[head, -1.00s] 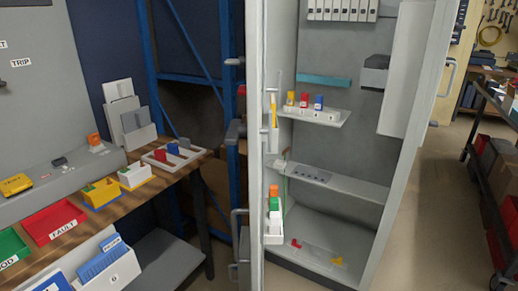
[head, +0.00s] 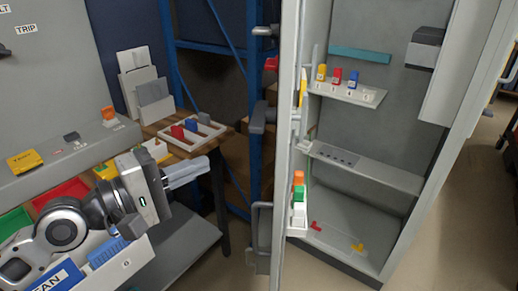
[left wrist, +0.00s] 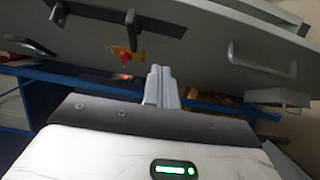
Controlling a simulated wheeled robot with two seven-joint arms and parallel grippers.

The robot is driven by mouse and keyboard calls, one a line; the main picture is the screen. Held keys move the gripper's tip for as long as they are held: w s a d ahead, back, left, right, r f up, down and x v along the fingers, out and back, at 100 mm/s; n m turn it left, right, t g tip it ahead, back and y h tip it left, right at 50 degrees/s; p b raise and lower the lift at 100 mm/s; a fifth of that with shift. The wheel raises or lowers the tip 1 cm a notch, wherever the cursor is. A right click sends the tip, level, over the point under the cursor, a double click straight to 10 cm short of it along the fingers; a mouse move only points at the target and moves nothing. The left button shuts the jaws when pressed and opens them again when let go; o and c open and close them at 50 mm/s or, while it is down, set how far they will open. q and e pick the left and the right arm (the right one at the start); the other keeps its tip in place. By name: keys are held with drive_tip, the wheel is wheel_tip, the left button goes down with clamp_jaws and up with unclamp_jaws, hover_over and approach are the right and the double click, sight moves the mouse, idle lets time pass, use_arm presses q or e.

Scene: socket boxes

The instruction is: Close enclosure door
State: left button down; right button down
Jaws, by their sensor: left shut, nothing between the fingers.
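The tall grey enclosure (head: 382,120) stands open at the right of the head view, its shelves exposed. Its left door (head: 284,180) stands open and shows nearly edge-on, with dark handles on its outer side and small racks on its inner side. In the left wrist view a grey panel with handles (left wrist: 210,30), probably this door, spans the top. My left gripper (head: 204,168) is shut and empty, to the left of the door and apart from it, pointing towards it. Its closed fingers (left wrist: 161,78) also show in the left wrist view. My right gripper is out of view.
A wooden bench (head: 150,131) at the left holds bins, a white tray (head: 192,135) with coloured blocks and a grey panel. A blue rack (head: 255,150) stands behind the door. Coloured blocks (head: 337,76) sit on an enclosure shelf. Floor shows between bench and door.

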use_arm(q)
drive_tip(key=s+d+p+x, duration=0.1)
drive_tip(key=s+p+x, duration=0.1)
drive_tip(key=x, duration=0.9)
drive_tip(key=shift+d+p, duration=0.55)
drive_tip(key=shift+p, duration=0.25)
drive_tip(key=shift+w, duration=0.1)
drive_tip(key=shift+w+d, duration=0.1)
